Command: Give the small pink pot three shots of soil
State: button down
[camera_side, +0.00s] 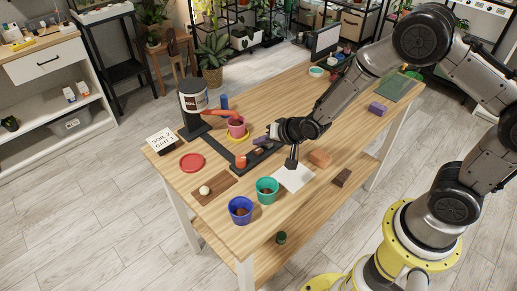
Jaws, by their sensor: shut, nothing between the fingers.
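The small pink pot (236,129) stands upright on a yellow saucer (228,138), under the orange spout (219,113) of the soil dispenser (193,94). Dark contents show in the pot; how much I cannot tell. The dispenser is a white and brown canister on a black stand. A black bar runs from it to an orange knob or button (240,161) near the front. My gripper (291,166) is shut and empty, pointing down over a white sheet (296,179), to the right of the button and apart from it. Whether its tip touches the sheet is unclear.
A blue pot (240,209) and a teal pot (267,190) stand at the front edge. A red saucer (191,163), a brown mat (214,191) with a pale round thing, a sign (161,141), an orange-brown block (320,158) and a dark block (341,177) lie around.

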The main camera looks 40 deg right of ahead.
aim_at(261, 151)
jog(key=shift+f, duration=0.1)
jog(key=shift+f, duration=0.35)
jog(key=shift+f, duration=0.55)
dwell(1.0)
jog(key=shift+r, duration=0.95)
jog(key=shift+r, duration=2.55)
